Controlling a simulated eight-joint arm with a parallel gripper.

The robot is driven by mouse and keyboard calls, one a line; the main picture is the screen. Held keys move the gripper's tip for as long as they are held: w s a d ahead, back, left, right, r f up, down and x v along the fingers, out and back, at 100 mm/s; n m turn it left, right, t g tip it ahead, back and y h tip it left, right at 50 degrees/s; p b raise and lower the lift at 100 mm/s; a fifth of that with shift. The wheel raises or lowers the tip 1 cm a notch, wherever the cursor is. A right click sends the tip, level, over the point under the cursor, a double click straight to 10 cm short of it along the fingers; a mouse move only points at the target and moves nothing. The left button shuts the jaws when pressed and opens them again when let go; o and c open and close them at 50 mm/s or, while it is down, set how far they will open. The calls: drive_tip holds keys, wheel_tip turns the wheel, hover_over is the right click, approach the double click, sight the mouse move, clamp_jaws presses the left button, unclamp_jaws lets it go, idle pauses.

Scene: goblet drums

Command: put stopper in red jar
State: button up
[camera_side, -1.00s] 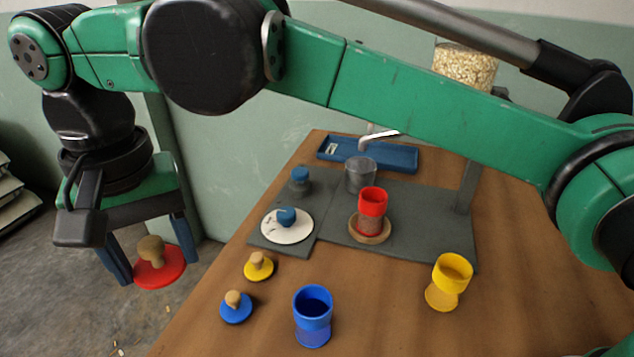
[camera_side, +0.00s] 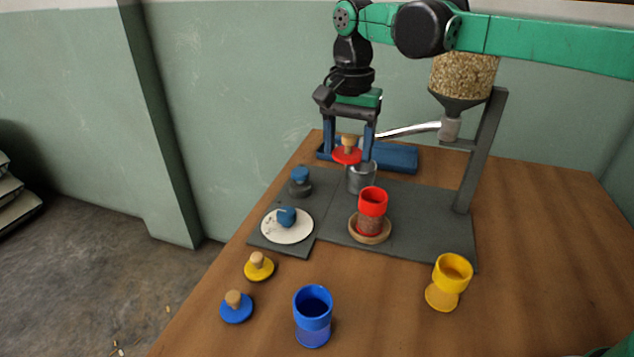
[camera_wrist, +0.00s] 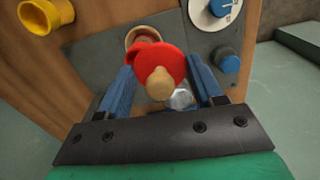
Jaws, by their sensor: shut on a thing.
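The red stopper (camera_side: 347,156), a red disc with a tan wooden knob, is held between the blue fingers of my gripper (camera_side: 348,150). It hangs in the air above and behind the grey metal cup. In the wrist view the red stopper (camera_wrist: 158,65) fills the space between the fingers and hides part of what lies below. The red jar (camera_side: 371,212) stands upright on a round wooden base (camera_side: 386,234), in front of and slightly right of my gripper.
A grey metal cup (camera_side: 361,178) stands below my gripper. A hopper of grains (camera_side: 463,75) on a post (camera_side: 480,150) stands to the right. A white dial scale (camera_side: 288,232), yellow jar (camera_side: 447,283), blue jar (camera_side: 313,318), yellow stopper (camera_side: 259,268) and blue stopper (camera_side: 236,308) stand around.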

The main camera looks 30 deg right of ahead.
drive_tip(key=s+d+f+m, duration=0.1)
drive_tip(key=d+f+m, duration=0.1)
drive_tip(key=d+f, duration=0.3)
drive_tip(key=shift+f, duration=1.2)
drive_tip(key=shift+f, duration=0.2)
idle(1.3)
drive_tip(key=o, duration=1.3)
drive_tip(key=shift+o, duration=0.2)
wheel_tip(320, 180, up, 7)
